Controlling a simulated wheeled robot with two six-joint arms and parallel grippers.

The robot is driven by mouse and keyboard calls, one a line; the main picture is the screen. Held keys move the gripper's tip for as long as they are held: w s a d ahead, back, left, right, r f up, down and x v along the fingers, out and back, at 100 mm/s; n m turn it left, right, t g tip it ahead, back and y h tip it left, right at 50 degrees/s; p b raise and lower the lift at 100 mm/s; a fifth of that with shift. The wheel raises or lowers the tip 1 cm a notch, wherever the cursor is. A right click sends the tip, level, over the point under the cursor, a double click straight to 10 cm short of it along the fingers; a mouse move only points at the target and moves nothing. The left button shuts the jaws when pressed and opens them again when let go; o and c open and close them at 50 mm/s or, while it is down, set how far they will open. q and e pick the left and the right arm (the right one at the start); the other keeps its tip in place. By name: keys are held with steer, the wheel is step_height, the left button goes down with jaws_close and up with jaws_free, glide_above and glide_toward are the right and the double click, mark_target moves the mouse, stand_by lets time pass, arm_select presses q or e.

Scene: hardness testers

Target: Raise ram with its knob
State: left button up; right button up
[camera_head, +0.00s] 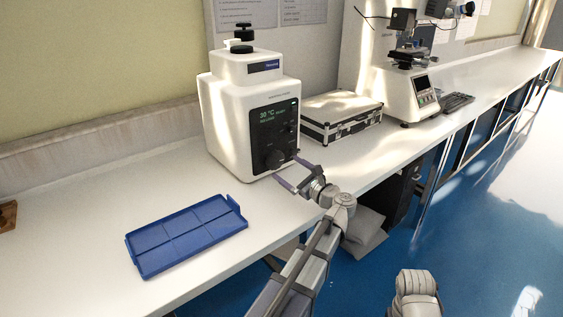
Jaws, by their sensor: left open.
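A white press-like machine (228,130) stands on the bench, with a dark front panel and a small lit green readout. A round dark knob (273,158) sits low on that panel. A black stepped cap (242,38) stands on top of the machine. My left gripper (287,172) is open at the machine's lower front right, its fingers pointing toward the panel close to the knob. I cannot tell whether a finger touches it. The ram itself cannot be made out. My right arm shows at the bottom, but its gripper does not.
A blue compartment tray (187,236) lies on the bench at front left. A silver-edged case (341,115) is right of the machine, and a microscope-like tester (408,85) stands beyond it. A brown object (8,216) is at the far left edge. Bench around the tray is clear.

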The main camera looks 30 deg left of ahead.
mark_target(277, 161)
arm_select(q)
steer(key=x, duration=0.6)
steer(key=shift+w+a, duration=0.1)
steer(key=shift+a, duration=0.3)
steer(key=c, duration=1.2)
steer(key=shift+o, duration=0.2)
